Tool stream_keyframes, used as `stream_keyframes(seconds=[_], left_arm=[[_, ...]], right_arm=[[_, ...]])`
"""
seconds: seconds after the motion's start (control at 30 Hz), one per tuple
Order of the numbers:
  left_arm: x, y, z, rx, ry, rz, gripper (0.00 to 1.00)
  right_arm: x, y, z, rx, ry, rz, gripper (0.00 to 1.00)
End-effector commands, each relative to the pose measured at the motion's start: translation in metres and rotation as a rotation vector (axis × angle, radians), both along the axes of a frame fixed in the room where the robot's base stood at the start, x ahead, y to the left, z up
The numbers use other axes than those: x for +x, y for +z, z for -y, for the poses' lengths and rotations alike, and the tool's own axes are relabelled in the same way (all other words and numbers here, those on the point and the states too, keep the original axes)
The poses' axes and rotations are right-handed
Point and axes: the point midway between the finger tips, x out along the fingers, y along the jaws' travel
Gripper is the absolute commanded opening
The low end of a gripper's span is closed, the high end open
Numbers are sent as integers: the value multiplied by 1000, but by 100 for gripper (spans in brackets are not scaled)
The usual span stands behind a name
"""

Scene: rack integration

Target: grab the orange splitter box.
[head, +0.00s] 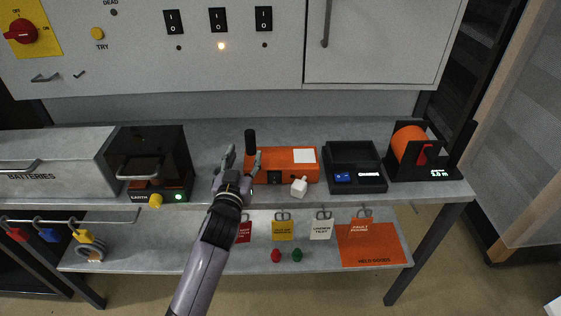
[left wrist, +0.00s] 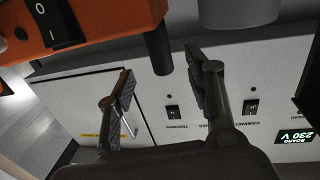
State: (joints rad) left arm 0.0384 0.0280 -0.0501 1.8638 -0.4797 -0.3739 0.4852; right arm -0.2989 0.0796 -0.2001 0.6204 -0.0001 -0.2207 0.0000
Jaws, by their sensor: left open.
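The orange splitter box (head: 286,162) lies on the upper shelf, with a white label on top and a dark switch on its front. A black upright post (head: 250,142) stands at its left end. My left gripper (head: 243,158) is open at that left end, its fingers pointing away toward the cabinet. In the left wrist view, the orange box (left wrist: 100,22) fills the upper left, and the black post (left wrist: 158,48) shows between the open fingers of the left gripper (left wrist: 160,75). I cannot tell whether a finger touches the post. My right gripper is out of view.
A white plug (head: 299,187) sits at the box's front. A black tray (head: 355,168) and an orange reel (head: 408,144) stand to the right. A dark earth unit (head: 150,162) stands to the left. The grey cabinet (head: 230,65) rises behind the shelf.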

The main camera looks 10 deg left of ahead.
Motion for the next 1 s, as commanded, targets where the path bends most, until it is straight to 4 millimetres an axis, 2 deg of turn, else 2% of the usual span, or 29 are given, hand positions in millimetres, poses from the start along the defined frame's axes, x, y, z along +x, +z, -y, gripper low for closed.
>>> stream_keyframes(seconds=[0.1, 0.37, 0.63, 1.0], left_arm=[[17, 1, -2, 2, 0, 2, 48], [35, 3, -5, 3, 0, 0, 48], [70, 4, -9, 1, 0, 1, 48], [76, 3, -9, 1, 0, 0, 46]], right_arm=[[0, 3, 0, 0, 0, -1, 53], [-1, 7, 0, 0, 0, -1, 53], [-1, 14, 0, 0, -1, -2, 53], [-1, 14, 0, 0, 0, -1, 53]])
